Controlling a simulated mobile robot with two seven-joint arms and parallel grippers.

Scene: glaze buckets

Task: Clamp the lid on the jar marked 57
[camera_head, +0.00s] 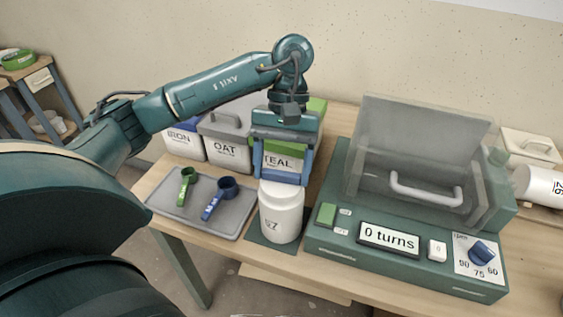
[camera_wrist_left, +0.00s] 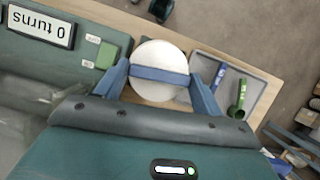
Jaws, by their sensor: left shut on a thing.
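The white jar marked 57 (camera_head: 280,222) stands upright on a dark green mat at the front edge of the table. Its round white top, seemingly a lid, shows from above in the left wrist view (camera_wrist_left: 160,54). A blue bar (camera_wrist_left: 160,75) crosses this top and spans between my gripper's fingers. My left gripper (camera_head: 282,175) is above the jar, pointing down, with its blue fingers shut on the bar. In the head view I cannot tell whether the bar touches the lid. My right gripper is not in view.
A grey tray (camera_head: 173,212) with a green scoop (camera_head: 187,184) and a blue scoop (camera_head: 219,198) lies left. A green machine (camera_head: 335,255) with clear cover and "0 turns" display stands right. Buckets marked OAT (camera_head: 225,150) and TEAL (camera_head: 278,160) stand behind.

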